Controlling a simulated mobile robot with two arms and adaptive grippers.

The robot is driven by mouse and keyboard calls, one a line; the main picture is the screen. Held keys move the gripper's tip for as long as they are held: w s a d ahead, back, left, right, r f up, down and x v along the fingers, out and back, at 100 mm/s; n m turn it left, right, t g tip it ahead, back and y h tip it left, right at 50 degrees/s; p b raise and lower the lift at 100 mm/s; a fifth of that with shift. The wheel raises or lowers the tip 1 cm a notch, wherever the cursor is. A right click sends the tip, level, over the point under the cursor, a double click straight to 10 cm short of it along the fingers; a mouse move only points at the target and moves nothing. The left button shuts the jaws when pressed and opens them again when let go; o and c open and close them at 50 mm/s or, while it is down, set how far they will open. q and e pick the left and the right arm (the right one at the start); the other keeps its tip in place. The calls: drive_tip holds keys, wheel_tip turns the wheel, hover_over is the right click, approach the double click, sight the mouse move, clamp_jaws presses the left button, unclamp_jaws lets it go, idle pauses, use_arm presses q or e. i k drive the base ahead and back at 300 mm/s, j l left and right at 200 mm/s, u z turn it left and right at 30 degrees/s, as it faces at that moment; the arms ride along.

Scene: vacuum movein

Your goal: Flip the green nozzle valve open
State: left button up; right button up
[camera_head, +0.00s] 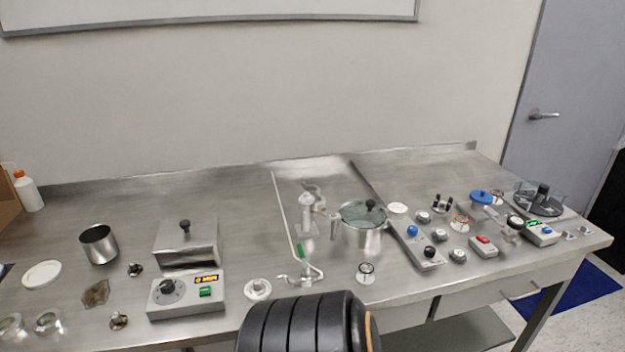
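The green nozzle valve (300,250) is a small green lever on a thin pale tube that runs up the middle of the steel table. Just below it, a metal nozzle fitting (301,275) stands on the table. I cannot tell from here which way the lever is turned. Neither of my grippers is identifiable in view. A black ribbed part at the bottom centre appears to be my own body, and it hides the table edge below the nozzle.
A glass-lidded metal pot (361,239) stands right of the nozzle. A hot-plate-like device with a green switch (187,292) stands to the left. The steel table (120,212) is bare at the back left.

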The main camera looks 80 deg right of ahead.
sight(306, 267)
drive_tip(key=z, duration=2.4)
drive_tip(key=k+j+z, duration=0.1)
drive_tip(key=z, duration=0.15)
drive_tip(key=k+j+z, duration=0.1)
drive_tip(key=z, duration=0.2)
